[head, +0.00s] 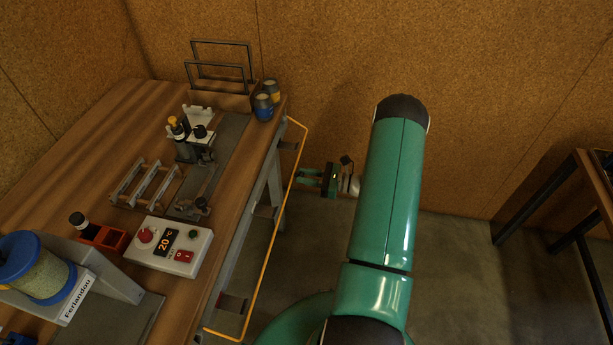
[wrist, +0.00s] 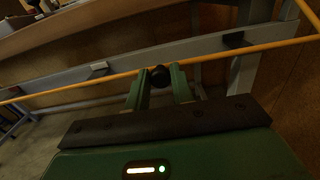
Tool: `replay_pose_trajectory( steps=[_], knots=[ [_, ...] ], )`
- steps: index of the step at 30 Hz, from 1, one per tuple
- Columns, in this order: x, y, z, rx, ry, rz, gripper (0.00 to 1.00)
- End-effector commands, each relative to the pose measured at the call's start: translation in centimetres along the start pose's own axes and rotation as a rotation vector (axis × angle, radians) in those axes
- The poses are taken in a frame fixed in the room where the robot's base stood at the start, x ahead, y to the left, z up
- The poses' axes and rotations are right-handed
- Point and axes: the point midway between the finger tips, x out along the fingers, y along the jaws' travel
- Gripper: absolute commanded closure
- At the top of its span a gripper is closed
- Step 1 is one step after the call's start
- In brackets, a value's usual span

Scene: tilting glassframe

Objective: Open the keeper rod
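An orange rod (head: 264,240) runs along the right side of the wooden bench, with bent ends toward the bench; I take it for the keeper rod. In the wrist view the rod (wrist: 225,53) crosses just beyond my gripper. A round black knob (wrist: 160,76) shows at the rod, between my two green fingers. My gripper (head: 302,177) is beside the bench, just right of the rod, pointing left toward it. In the wrist view its fingers (wrist: 159,88) are apart, one on each side of the knob. I cannot tell whether they touch it.
Grey bench legs stand behind the rod. A dark-framed table (head: 590,190) is at far right. The floor between is clear.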

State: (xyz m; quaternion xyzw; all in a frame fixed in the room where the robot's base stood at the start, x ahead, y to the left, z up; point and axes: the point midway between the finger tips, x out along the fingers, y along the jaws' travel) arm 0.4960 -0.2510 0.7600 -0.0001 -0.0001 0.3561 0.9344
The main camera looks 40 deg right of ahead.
Motion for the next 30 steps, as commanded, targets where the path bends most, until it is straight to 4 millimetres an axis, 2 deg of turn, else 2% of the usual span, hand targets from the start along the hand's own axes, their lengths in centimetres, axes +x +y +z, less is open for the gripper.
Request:
replay_pose_trajectory(
  steps=[1, 2, 3, 17, 23, 30],
  knots=[
    [0.0, 0.0, 0.0, 0.0, 0.0, 0.0, 0.93],
    [0.0, 0.0, 0.0, 0.0, 0.0, 0.0, 0.99],
    [0.0, 0.0, 0.0, 0.0, 0.0, 0.0, 1.0],
    [-0.4, 0.0, 1.0, -0.003, 0.069, 0.0, 1.0],
    [-0.8, 0.0, 2.6, -0.004, 0.193, -0.001, 1.0],
    [-0.9, 0.0, 5.5, -0.008, 0.406, 0.0, 1.0]
  ],
)
